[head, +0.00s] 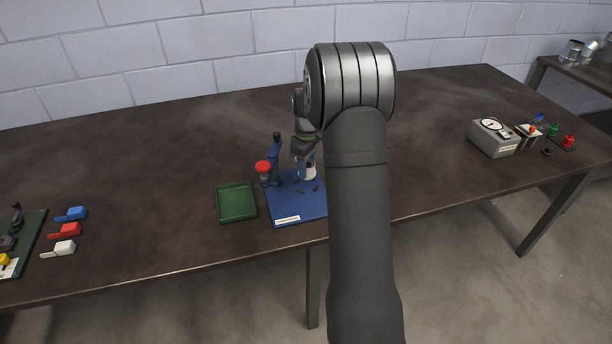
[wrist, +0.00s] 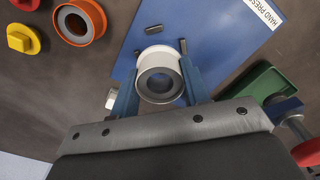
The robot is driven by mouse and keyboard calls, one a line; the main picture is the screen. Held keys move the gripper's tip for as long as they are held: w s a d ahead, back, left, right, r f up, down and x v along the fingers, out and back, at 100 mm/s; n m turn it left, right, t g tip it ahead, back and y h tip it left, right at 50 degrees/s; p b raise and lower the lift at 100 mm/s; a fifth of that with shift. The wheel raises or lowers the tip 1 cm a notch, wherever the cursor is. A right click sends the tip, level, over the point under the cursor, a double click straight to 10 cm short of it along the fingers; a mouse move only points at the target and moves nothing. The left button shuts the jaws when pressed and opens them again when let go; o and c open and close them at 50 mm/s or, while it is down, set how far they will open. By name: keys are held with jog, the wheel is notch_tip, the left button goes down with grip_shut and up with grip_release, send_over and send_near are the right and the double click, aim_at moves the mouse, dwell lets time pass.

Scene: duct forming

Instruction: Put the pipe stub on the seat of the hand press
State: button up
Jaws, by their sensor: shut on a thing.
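My gripper (wrist: 160,92) is shut on the pipe stub (wrist: 146,88), with a blue finger on each side; its grey, ring-shaped open end faces the wrist camera. A white round piece (wrist: 152,55) shows just behind the ring; I cannot tell whether it is part of the stub or the seat. The hand press has a blue base plate (wrist: 215,30), which lies beneath them; it also shows in the head view (head: 297,207). In the head view my gripper (head: 305,160) is low over the press, partly hidden by my arm. Contact between stub and seat cannot be seen.
The press's red knob (head: 263,167) and blue lever post (head: 274,160) stand close left of my gripper. A green tray (head: 237,203) lies left of the base. Two dark pegs (wrist: 153,29) are on the plate. An orange ring (wrist: 98,14) and yellow piece (wrist: 24,39) lie nearby.

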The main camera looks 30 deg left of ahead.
aim_at(306, 185)
jog(key=shift+a+f, duration=0.15)
jog(key=shift+a, duration=0.05)
jog(key=shift+f, duration=1.95)
jog(key=shift+f, duration=0.15)
jog(key=o, duration=1)
notch_tip(306, 185, up, 12)
jog(key=shift+r, duration=0.2)
jog(key=shift+f, duration=0.15)
